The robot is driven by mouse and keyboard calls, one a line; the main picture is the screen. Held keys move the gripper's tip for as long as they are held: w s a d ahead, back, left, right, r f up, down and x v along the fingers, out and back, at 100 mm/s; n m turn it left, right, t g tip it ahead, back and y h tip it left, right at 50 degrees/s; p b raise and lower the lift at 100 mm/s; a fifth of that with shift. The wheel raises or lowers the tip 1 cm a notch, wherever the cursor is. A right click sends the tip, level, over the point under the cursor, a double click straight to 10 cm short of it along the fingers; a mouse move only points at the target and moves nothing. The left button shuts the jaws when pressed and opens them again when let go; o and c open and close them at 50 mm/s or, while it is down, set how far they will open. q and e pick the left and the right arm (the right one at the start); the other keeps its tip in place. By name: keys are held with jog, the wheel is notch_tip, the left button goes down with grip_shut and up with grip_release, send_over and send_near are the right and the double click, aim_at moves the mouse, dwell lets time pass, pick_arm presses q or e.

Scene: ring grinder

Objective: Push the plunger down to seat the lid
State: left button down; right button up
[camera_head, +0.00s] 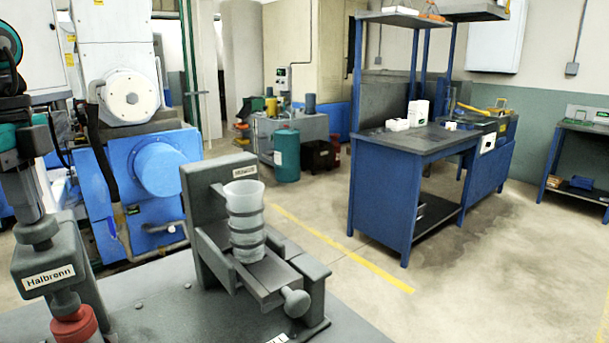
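At the left edge, a grey press head with a "Halbrenn" label (50,277) carries a grey round plunger knob (38,234) on top. A red round part (75,328) shows under the head, cut off by the bottom edge; I cannot tell whether it is the lid. My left gripper (24,205) points down at the knob, close above or touching it. The gap between its fingers does not show clearly. My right gripper is not in view.
A grey vise-like fixture (215,190) stands on the grey bench (150,315), holding a ribbed cup-shaped stack (246,225). A round handle (295,302) sticks out in front. A blue machine (125,190) stands behind. A blue workbench (385,200) is across clear floor.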

pick_arm(q)
jog(key=shift+r+p, duration=2.15)
jog(key=shift+r, duration=1.85)
